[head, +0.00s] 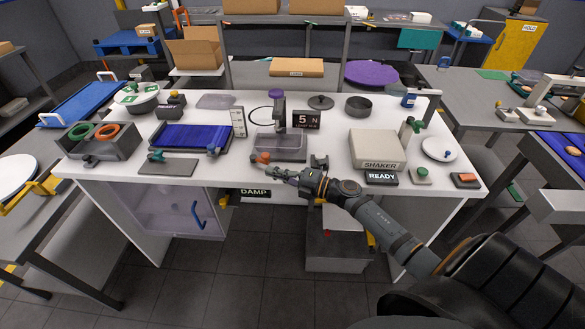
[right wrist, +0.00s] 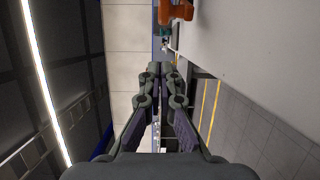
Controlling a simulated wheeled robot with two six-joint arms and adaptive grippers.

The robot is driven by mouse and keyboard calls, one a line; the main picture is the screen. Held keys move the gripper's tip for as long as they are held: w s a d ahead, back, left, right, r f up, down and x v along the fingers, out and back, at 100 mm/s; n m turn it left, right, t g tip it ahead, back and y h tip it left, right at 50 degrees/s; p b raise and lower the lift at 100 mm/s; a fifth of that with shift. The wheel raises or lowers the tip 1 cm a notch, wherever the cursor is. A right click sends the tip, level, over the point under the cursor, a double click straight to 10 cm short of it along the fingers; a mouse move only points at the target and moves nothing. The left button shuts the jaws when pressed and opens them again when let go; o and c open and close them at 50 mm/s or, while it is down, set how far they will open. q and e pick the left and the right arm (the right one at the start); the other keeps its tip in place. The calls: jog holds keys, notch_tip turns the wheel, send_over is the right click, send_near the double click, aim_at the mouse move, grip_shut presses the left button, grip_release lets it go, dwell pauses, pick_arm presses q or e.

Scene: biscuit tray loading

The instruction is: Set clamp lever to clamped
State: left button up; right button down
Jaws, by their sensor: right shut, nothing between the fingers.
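An orange lever-like part (head: 262,157) sits at the front left foot of the grey test stand (head: 283,148) in the middle of the white table; I take it for the clamp lever. Whether it is clamped I cannot tell. In the right wrist view an orange part (right wrist: 175,10) shows at the top edge, beyond the fingertips. My right gripper (head: 264,170) is shut and empty at the table's front edge, just in front of the orange part, with a small apparent gap. The right wrist view shows its fingers together (right wrist: 161,70). My left gripper is not in view.
Left of the stand are a blue tray (head: 190,138) and a green-handled part on a grey plate (head: 168,168). A shaker box (head: 377,148) stands to the right. A display reading 5 N (head: 307,119) stands behind.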

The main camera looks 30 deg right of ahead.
jog(key=shift+s+d+r+b, duration=0.1)
jog(key=shift+d+b, duration=0.05)
jog(key=shift+d, duration=0.3)
jog(key=shift+s+d+r+b, duration=0.1)
jog(key=shift+d+b, duration=0.05)
jog(key=shift+d, duration=0.3)
jog(key=d, duration=0.1)
jog(key=w+d+f+b, duration=0.1)
jog(key=w+d, duration=0.1)
jog(key=d, duration=0.1)
jog(key=shift+w+d+f, duration=0.1)
jog(key=shift+f, duration=0.1)
jog(key=d, duration=0.1)
jog(key=d+b, duration=0.1)
jog(key=d, duration=0.1)
jog(key=shift+w+r, duration=0.1)
jog(key=shift+r, duration=0.2)
jog(key=shift+d+r, duration=0.1)
jog(key=shift+r, duration=0.05)
jog(key=shift+w+d, duration=0.1)
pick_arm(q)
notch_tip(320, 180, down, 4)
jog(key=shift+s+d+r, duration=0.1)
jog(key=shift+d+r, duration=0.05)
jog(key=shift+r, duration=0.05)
